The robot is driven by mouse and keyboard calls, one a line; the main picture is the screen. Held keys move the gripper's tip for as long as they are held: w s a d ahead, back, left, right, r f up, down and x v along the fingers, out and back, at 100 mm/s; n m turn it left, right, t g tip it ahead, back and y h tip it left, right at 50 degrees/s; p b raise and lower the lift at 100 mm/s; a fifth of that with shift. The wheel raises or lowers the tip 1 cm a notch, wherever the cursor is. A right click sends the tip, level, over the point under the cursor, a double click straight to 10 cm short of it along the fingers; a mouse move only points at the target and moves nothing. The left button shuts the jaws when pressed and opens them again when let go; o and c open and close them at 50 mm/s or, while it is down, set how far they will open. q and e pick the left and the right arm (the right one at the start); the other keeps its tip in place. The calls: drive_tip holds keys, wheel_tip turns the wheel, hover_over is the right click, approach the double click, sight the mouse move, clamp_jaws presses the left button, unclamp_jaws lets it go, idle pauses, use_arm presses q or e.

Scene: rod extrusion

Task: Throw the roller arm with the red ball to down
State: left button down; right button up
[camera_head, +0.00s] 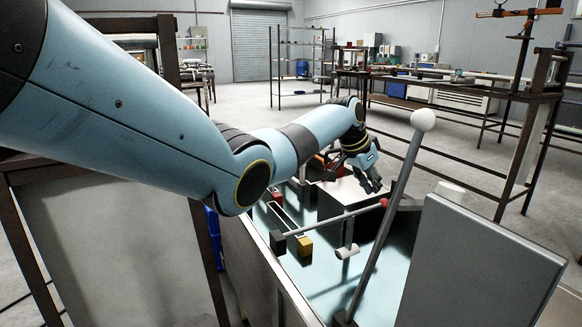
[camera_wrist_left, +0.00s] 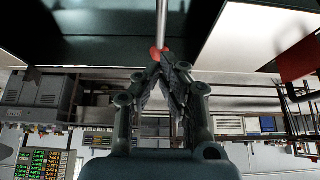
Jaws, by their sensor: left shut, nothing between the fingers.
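The red ball (camera_head: 384,202) sits at the right end of a thin grey roller arm (camera_head: 335,218). The arm slopes up slightly to the right, and its left end is by a dark block (camera_head: 278,241). My left gripper (camera_head: 374,186) is just above and behind the ball, shut and empty. In the left wrist view the red ball (camera_wrist_left: 157,52) is right at the closed fingertips (camera_wrist_left: 160,62), with the rod (camera_wrist_left: 162,22) running away beyond it. I cannot tell whether the fingertips touch the ball. My right gripper is not in view.
A long tilted rod with a white ball (camera_head: 423,120) stands to the right of the roller arm. A yellow block (camera_head: 304,246) is near its left end. A grey panel (camera_head: 480,262) closes the right side. A white-topped box (camera_head: 347,190) lies under my left gripper.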

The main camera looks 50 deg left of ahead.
use_arm(q)
drive_tip(key=shift+s+a+r+p, duration=0.1)
drive_tip(key=shift+s+r+p, duration=0.1)
drive_tip(key=shift+s+p, duration=0.25)
wheel_tip(320, 180, up, 7)
drive_tip(key=w+p, duration=0.1)
drive_tip(key=p, duration=0.3)
drive_tip(key=shift+w+d+f, duration=0.2)
drive_tip(key=shift+w+d, duration=0.05)
drive_tip(key=shift+w, duration=0.15)
idle(0.4)
